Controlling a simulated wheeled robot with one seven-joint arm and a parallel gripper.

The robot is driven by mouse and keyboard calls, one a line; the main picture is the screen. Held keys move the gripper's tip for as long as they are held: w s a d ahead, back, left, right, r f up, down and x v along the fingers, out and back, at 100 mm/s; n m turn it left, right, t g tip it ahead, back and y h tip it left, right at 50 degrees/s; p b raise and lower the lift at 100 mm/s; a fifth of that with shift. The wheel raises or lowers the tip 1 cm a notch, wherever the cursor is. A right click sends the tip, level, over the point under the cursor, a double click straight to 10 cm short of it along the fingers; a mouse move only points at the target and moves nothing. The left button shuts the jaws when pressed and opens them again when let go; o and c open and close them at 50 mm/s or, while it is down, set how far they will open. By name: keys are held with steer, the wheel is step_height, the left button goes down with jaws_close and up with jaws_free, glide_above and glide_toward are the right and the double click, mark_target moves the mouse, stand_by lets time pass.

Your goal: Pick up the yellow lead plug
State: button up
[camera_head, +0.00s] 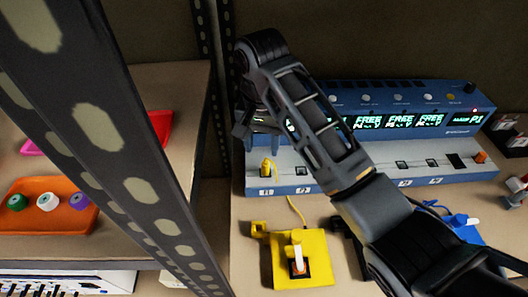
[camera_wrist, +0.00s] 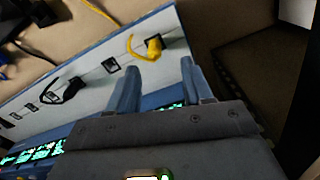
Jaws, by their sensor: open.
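The yellow lead plug (camera_head: 266,167) stands at the left end of the blue and grey machine's (camera_head: 380,165) front ledge, with a yellow cable running from it. In the wrist view the plug (camera_wrist: 153,46) lies just beyond and between my two fingertips. In the wrist view my gripper (camera_wrist: 160,68) is open and empty, apart from the plug.
A metal shelf upright (camera_head: 130,150) stands at left, near my gripper. Its shelf holds an orange tray (camera_head: 75,225) with coloured rolls. A blue box (camera_head: 465,232) is partly hidden behind my arm. An orange plug (camera_head: 480,157) stands at the ledge's right end.

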mark_target(265, 163)
steer(key=shift+w+f, duration=0.1)
steer(key=shift+f, duration=0.25)
steer(key=shift+f+b, duration=0.7)
steer(key=shift+f, duration=0.2)
steer(key=shift+d+f, duration=0.25)
steer(key=shift+f, duration=0.4)
steer(key=f, duration=0.2)
steer(key=f+p, duration=0.1)
steer(key=f, duration=0.1)
steer(key=shift+s+d, duration=0.15)
steer(key=shift+s, duration=0.1)
jaws_close()
